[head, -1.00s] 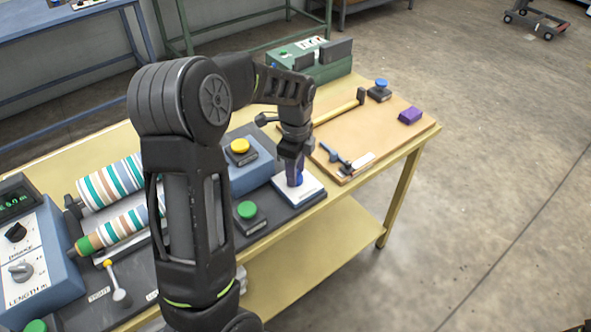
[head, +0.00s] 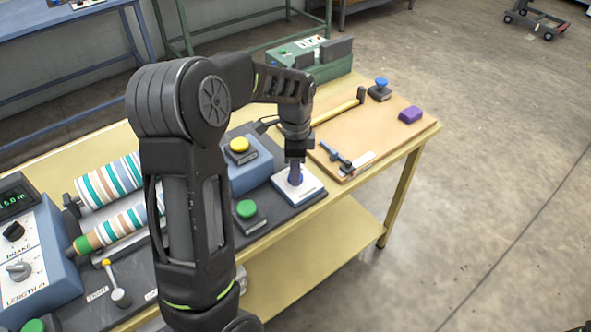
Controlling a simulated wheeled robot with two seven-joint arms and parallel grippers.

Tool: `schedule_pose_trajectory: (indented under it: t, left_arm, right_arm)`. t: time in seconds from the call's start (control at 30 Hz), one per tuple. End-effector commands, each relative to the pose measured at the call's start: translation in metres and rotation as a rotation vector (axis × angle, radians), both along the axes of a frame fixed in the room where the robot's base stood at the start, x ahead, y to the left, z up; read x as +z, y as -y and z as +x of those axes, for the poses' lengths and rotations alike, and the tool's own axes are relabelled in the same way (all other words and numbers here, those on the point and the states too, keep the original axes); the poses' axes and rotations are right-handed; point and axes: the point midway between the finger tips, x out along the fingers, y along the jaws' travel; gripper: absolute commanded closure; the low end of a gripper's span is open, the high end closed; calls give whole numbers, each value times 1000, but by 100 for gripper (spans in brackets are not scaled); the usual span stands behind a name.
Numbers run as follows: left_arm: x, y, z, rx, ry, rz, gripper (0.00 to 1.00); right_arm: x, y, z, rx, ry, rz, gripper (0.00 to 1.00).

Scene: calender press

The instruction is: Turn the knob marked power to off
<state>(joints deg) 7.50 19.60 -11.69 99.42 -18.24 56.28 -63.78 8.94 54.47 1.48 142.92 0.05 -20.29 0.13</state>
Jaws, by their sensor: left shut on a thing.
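My right gripper is not in view.
A green button (head: 247,209) and a yellow button (head: 240,146) are close by on the left. A blue box with dials (head: 32,262) and striped rollers (head: 108,182) stand farther left. A tan board (head: 375,127) with tools lies to the right.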

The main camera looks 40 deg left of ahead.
Motion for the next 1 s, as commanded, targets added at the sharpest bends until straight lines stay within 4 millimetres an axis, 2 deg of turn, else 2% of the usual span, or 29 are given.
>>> schedule_pose_trajectory:
  t: [0.6, 1.0]
  left_arm:
    - [0, -1, 0, 541, 1, 1, 100]
    - [1, 0, 1, 678, 2, 1, 100]
  right_arm:
    - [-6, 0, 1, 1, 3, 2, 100]
    - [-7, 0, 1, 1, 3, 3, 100]
